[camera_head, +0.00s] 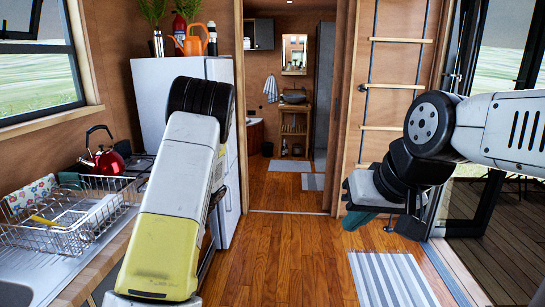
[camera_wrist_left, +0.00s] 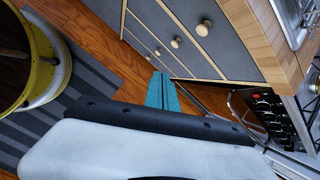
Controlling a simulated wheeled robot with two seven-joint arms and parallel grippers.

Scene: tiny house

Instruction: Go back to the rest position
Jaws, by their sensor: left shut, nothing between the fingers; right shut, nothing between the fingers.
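My left arm reaches forward in the head view beside the kitchen counter; its gripper is not visible there. In the left wrist view, my left gripper (camera_wrist_left: 164,92) shows as two teal fingers close together, shut and empty, above the wooden floor beside the grey drawers. My right arm comes in from the right in the head view. My right gripper (camera_head: 357,219) has teal fingers, partly hidden by its own body; it is shut with nothing held, in front of the doorway's right side.
At left, the counter (camera_head: 95,262) carries a wire dish rack (camera_head: 65,218); a red kettle (camera_head: 107,161) stands behind. A white fridge (camera_head: 150,95) is beyond my left arm. A ladder (camera_head: 393,85) and glass door (camera_head: 490,225) are at right. The floor (camera_head: 285,240) ahead is clear, with a striped rug (camera_head: 390,280).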

